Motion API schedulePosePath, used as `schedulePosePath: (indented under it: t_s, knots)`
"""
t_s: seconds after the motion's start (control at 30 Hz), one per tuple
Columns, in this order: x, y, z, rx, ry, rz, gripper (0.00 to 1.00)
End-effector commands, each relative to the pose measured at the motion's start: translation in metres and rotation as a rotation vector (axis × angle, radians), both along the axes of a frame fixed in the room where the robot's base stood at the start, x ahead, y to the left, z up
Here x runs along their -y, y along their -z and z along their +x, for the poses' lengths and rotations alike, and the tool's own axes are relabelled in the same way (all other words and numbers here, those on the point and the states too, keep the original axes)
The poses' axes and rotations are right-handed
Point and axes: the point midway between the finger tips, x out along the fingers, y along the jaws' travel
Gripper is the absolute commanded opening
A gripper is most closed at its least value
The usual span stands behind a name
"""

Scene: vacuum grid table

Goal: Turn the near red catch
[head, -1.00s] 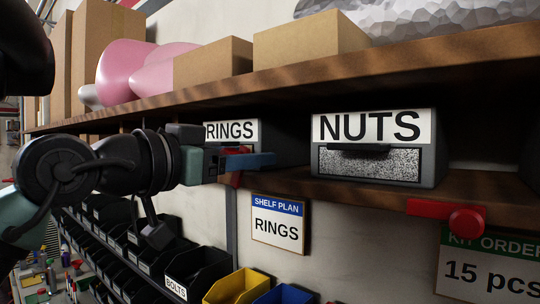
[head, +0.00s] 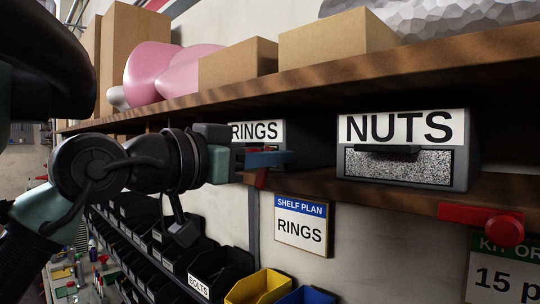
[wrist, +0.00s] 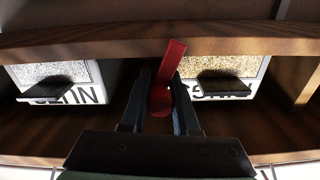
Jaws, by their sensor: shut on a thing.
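A red catch (wrist: 175,62) sits at the shelf edge between the two drawers. In the wrist view my gripper (wrist: 160,100) is shut on its round red knob, with one dark finger on each side; the catch's bar sticks out beyond, tilted slightly from upright. In the head view my gripper (head: 268,158) with its blue finger covers most of this catch, and only a red bit (head: 262,180) shows below. A second red catch (head: 505,228) is on the shelf edge at the right, its bar level and pointing left, with nothing touching it.
The NUTS drawer (head: 400,165) and the RINGS drawer (head: 258,131) stand on the shelf. A brown upper shelf (head: 350,75) with boxes runs above my arm. Below are a SHELF PLAN sign (head: 301,224), a green-topped sign (head: 500,270) and several bins (head: 258,287).

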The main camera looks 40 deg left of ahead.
Motion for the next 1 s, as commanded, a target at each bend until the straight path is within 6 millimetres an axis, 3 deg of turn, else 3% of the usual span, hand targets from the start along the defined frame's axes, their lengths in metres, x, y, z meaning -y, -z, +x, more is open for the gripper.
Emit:
schedulePosePath:
  t_s: [0.27,0.63,1.0]
  knots:
    - [0.0,-0.004,0.001,0.004,0.007,-0.084,0.0]
    - [-0.015,-0.005,0.002,-0.024,0.004,-0.372,0.0]
    - [-0.017,-0.004,0.001,-0.028,0.0,-0.401,0.0]
